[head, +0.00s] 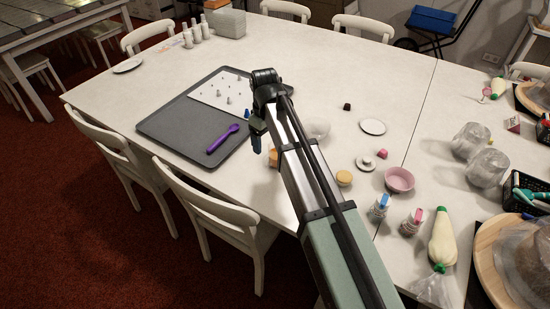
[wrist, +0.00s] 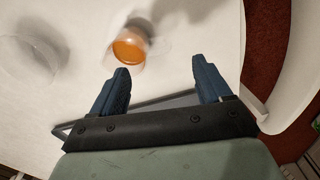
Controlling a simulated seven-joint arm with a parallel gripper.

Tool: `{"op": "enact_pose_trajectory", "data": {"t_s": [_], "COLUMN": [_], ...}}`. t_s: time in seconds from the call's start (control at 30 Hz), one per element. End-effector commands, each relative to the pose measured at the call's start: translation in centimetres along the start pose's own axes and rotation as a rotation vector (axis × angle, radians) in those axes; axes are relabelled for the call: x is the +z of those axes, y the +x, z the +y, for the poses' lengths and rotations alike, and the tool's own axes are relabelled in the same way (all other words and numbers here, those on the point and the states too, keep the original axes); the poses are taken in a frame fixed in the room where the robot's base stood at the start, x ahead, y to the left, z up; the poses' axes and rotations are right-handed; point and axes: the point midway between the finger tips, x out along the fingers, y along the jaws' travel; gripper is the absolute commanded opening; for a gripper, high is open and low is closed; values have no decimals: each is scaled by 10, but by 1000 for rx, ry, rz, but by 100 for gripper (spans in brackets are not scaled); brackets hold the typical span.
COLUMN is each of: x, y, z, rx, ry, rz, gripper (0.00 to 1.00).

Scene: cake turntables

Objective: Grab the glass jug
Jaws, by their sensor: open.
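My gripper (head: 253,132) hangs over the near part of the white table, just right of the grey tray; it is open and empty. In the wrist view its two blue fingers (wrist: 160,68) are apart. A small clear vessel with orange contents (wrist: 130,48) stands beyond the fingertips, nearer the left one, and is not between them. A clear round glass vessel (wrist: 32,60) shows faint at the far left. In the head view a pale clear bowl (head: 318,127) stands right of my arm, and an orange item (head: 273,158) is partly hidden by it. I cannot tell which is the jug.
A grey tray (head: 170,127) with a purple tool (head: 222,139) lies to the left. A pink bowl (head: 399,180), a white plate (head: 373,127) and small bottles (head: 378,208) stand right of my arm. White chairs (head: 215,212) line the near edge.

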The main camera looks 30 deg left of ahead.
Motion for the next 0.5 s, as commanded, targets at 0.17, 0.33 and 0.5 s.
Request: {"op": "enact_pose_trajectory", "data": {"t_s": [0.17, 0.33, 0.5], "x": [0, 0, 0], "y": [30, 46, 52], "z": [0, 0, 0], "rx": [-1, 0, 0], "ry": [1, 1, 2], "rz": [-1, 0, 1], "gripper": [78, 78, 78]}}
